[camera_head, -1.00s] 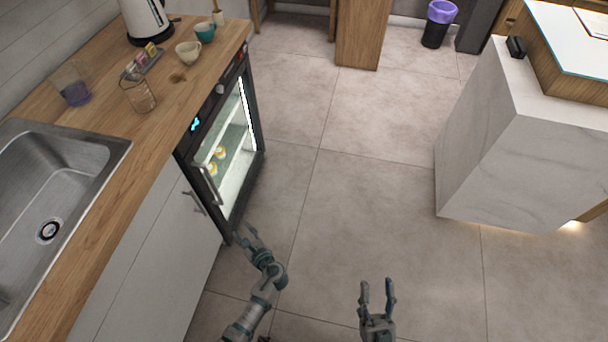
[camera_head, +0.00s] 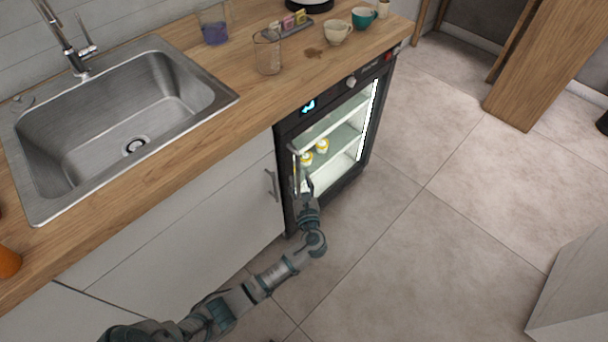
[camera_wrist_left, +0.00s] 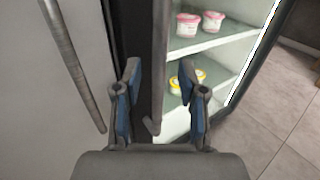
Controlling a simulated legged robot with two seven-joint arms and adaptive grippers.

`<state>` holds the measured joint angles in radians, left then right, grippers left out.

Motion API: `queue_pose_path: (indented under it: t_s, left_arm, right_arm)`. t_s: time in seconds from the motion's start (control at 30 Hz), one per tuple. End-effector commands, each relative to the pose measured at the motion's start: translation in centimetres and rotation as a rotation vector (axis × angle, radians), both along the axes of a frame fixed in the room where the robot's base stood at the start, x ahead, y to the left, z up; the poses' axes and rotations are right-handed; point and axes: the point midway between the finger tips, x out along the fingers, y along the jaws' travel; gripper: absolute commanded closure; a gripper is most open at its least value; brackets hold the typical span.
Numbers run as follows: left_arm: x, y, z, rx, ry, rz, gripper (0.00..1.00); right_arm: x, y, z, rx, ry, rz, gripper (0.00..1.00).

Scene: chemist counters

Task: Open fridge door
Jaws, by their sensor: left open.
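The fridge (camera_head: 290,132) is a dark-framed under-counter unit with a lit glass door that looks closed. Its vertical bar handle (camera_head: 294,163) is at the left edge of the door. My left gripper (camera_head: 302,182) is at the handle. In the left wrist view my left gripper (camera_wrist_left: 159,78) is open, with the dark handle bar (camera_wrist_left: 160,50) showing between its two blue-padded fingers. I cannot tell whether either finger touches the bar. My right gripper is out of view.
A cabinet handle (camera_head: 272,185) is just left of the fridge, and shows large in the left wrist view (camera_wrist_left: 75,62). Yellow-lidded tubs (camera_head: 322,146) are inside. A beaker (camera_head: 267,52) and cups (camera_head: 338,33) stand on the wooden counter (camera_head: 225,118). Floor (camera_head: 440,230) right of the fridge is clear.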

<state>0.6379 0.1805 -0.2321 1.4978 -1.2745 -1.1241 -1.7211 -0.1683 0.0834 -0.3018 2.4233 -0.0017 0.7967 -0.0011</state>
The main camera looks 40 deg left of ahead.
Motion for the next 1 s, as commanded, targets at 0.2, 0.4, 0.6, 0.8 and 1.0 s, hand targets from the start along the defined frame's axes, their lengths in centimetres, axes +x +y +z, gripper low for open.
queue_pose_path:
  t_s: [0.2,0.4,0.6,0.8,1.0]
  left_arm:
    - [1.5,2.0,-0.2,0.0,0.002,0.0,0.59]
    - [1.9,2.4,0.1,-0.001,-0.001,-0.001,0.59]
    - [1.8,2.4,0.1,-0.001,-0.001,0.0,0.71]
    - [1.8,2.4,0.1,0.0,0.0,-0.001,1.0]
    - [1.8,2.3,0.0,-0.001,0.001,0.0,1.0]
  right_arm:
    - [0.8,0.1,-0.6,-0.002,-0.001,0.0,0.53]
    - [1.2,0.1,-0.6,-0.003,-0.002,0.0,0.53]
    - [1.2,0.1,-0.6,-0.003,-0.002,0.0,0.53]
    - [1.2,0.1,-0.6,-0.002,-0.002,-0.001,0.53]
    - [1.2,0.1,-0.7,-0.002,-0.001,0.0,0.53]
